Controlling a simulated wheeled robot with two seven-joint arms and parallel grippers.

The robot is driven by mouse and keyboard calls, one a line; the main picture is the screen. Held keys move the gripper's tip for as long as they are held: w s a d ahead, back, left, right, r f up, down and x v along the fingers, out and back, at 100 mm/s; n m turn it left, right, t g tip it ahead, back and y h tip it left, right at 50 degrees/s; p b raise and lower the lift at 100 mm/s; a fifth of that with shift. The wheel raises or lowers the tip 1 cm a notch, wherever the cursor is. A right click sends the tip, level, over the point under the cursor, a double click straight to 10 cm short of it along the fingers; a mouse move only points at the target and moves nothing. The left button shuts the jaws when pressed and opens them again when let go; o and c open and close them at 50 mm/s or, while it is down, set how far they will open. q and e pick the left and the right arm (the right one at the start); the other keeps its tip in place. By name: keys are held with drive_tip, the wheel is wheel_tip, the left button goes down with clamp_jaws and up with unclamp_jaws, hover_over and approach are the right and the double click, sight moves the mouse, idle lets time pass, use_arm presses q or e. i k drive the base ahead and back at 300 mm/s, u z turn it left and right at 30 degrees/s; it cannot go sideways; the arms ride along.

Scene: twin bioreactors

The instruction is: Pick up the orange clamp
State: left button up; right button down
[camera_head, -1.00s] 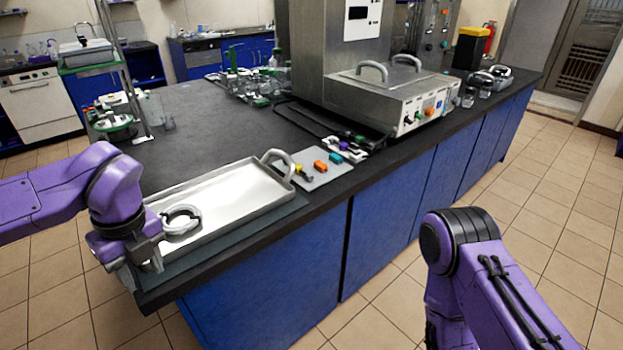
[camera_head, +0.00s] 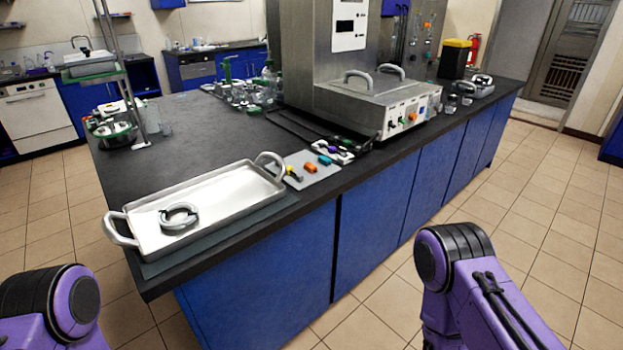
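The orange clamp (camera_head: 310,167) lies on a light grey mat (camera_head: 322,173) near the front edge of the dark bench. A yellow clamp (camera_head: 293,172) lies to its left and a teal one (camera_head: 324,159) to its right, both apart from it. Both my arms show only as purple links at the bottom of the view, left and right. Neither gripper is in view. Nothing hides the orange clamp.
A metal tray (camera_head: 215,192) with raised handles stands left of the mat, holding a grey ring-shaped part (camera_head: 178,216). A steel machine (camera_head: 375,101) with a lidded box stands behind and right. Glassware (camera_head: 245,90) crowds the bench's back. The floor in front is clear.

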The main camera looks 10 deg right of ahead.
sight(310, 167)
drive_tip(key=k, duration=0.95)
drive_tip(key=z, duration=0.85)
drive_tip(key=i, duration=0.85)
drive_tip(key=z, duration=0.65)
drive_tip(key=i, duration=0.9)
drive_tip(key=u, duration=0.45)
drive_tip(key=i, duration=0.8)
drive_tip(key=u, duration=0.7)
